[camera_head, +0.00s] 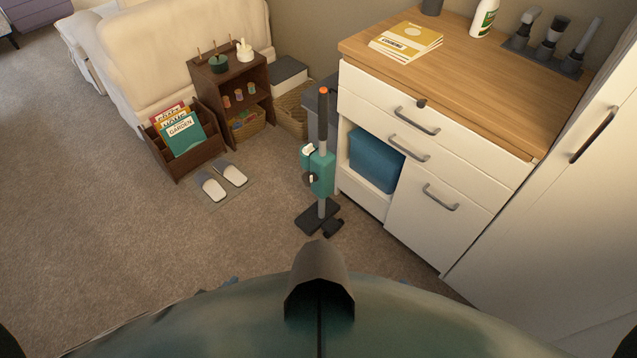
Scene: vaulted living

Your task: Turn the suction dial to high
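A teal and grey upright stick vacuum (322,172) stands on the carpet beside the white cabinet, its dark handle with an orange top pointing up and its dark floor head (319,216) on the carpet. Neither of my grippers shows in this view.
A white cabinet (420,227) with a wooden top stands right of the vacuum. Left of it are a dark brown shelf (218,82), a magazine rack (178,160) and slippers (222,181) on a mat. Open carpet (110,230) lies in front and to the left.

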